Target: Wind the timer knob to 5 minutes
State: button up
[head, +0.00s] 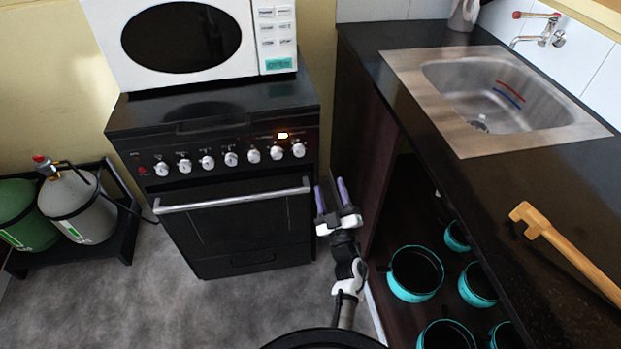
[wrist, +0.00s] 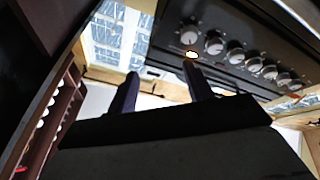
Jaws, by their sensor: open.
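The labels are too small to tell which knob is the timer. The rightmost knob (head: 298,150) is closest to my gripper (head: 330,186). My gripper is open and empty, its two purple fingers apart, to the right of the oven handle and short of the panel. In the wrist view my gripper (wrist: 162,84) shows dark fingers below the panel. The end knob (wrist: 189,36) and the lit display (wrist: 191,55) are near the right finger's tip, with no contact visible.
The oven handle (head: 235,195) sticks out below the knobs. A white microwave (head: 185,40) stands on the cooker. The dark counter (head: 470,200) with a sink is close on the right, with teal pots (head: 415,274) beneath. Gas cylinders (head: 75,205) stand left.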

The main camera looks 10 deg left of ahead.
jog(key=d+r+m+t+h+b, duration=0.2)
jog(key=d+r+m+h, duration=0.1)
jog(key=m+h, duration=0.35)
jog(key=m+g+y+b, duration=0.3)
jog(key=m+g+b, duration=0.1)
jog(key=m+g, duration=0.15)
send_near(300, 154)
jog(key=shift+n, duration=0.4)
jog(key=p+x, duration=0.2)
jog(key=x, duration=0.6)
jog(key=shift+p, duration=0.35)
jog(key=shift+c, duration=0.3)
jog(key=c, duration=0.9)
jog(key=o, duration=1)
jog(key=shift+c, duration=0.2)
